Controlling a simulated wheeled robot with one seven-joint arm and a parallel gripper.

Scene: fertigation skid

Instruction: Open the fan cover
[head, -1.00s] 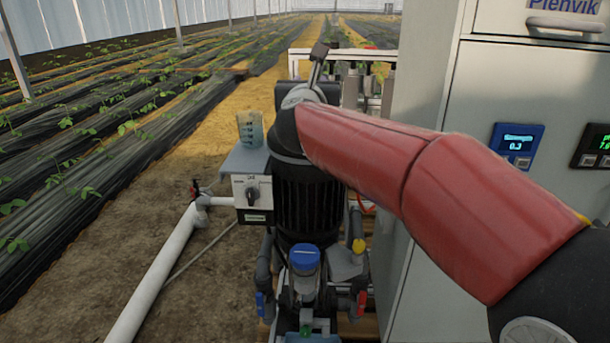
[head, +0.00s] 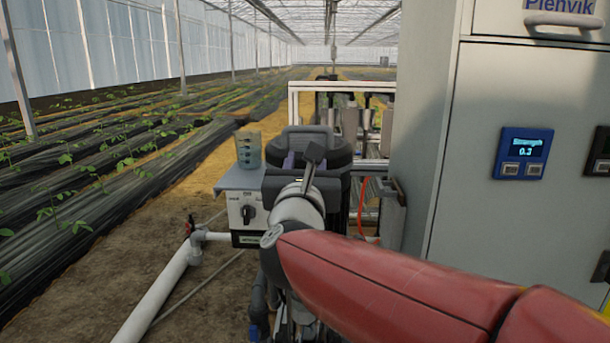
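The motor's dark rounded top, which looks like the fan cover (head: 340,152), is in the middle of the head view, left of the grey cabinet. A raised dark block shows at its far edge. A small purplish patch shows inside the rim, but I cannot tell whether the cover is open. My red arm comes in from the lower right and blocks most of the motor body. My wrist, with a small grey bracket, is in front of the motor top. My gripper (head: 285,186) is mostly hidden there; its fingers and any contact cannot be made out.
A measuring beaker (head: 249,150) stands on a grey shelf above a switch box (head: 247,213), left of the motor. A white pipe (head: 165,290) runs along the ground at left. The tall cabinet (head: 460,130) closes off the right. A white-framed rack (head: 365,95) stands behind.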

